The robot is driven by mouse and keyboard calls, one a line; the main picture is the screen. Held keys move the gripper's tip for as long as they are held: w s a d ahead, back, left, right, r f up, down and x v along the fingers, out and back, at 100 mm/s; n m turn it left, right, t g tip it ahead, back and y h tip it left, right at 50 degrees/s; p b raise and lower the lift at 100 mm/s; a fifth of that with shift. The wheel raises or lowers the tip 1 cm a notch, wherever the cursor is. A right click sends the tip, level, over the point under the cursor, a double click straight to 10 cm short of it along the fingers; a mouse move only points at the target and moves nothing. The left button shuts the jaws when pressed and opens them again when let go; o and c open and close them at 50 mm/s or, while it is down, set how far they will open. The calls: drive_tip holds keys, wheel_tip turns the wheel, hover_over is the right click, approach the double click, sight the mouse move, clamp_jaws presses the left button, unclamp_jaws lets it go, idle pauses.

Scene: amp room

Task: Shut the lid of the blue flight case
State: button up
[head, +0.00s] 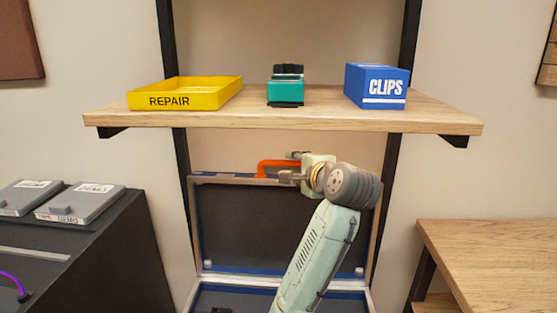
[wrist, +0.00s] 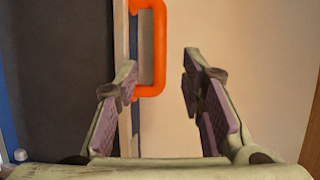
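The blue flight case stands open under the shelf in the head view. Its lid (head: 240,228) is raised upright, with a dark lining, blue inner edges and a pale metal rim. Part of the case's base (head: 245,297) shows at the bottom of the picture. An orange handle (head: 270,168) sits on the lid's top edge; it also shows in the wrist view (wrist: 159,50). My gripper (wrist: 160,75) is open at the lid's top edge. In the wrist view, one finger is beside the lid rim and handle, the other is beyond the handle over bare wall. My arm hides the lid's right part.
A dark stand with grey cases (head: 80,203) is at left, a wooden table (head: 490,240) at right.

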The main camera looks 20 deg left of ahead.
sight(284, 164)
drive_tip(key=p+x, duration=0.2)
drive_tip(key=x, duration=0.8)
drive_tip(key=shift+a, duration=0.25)
drive_tip(key=shift+c, duration=0.5)
clamp_jaws()
